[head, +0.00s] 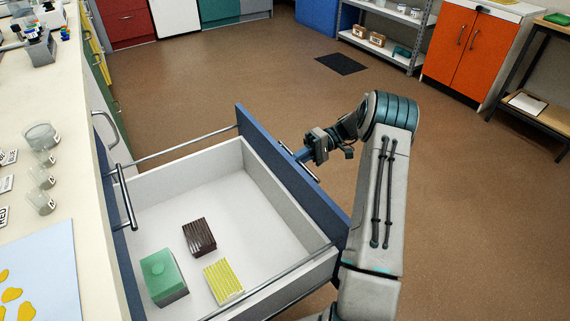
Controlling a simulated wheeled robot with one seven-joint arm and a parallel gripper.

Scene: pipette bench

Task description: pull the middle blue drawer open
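The blue drawer (262,158) stands pulled well out from the bench, its white inside showing. Its metal handle (314,178) is on the outer face of the blue front. Part of the fingertips is hard to make out at this size. Inside the drawer lie a green box (163,277), a dark brown ribbed block (199,237) and a yellow striped block (223,281).
Other bench fronts with handles (127,197) stay flush at left. The bench top (62,185) holds several clear cups and a blue sheet (42,275). Brown floor (230,85) is open beyond the drawer. A shelf rack (385,45) and orange cabinet (468,45) stand far off.

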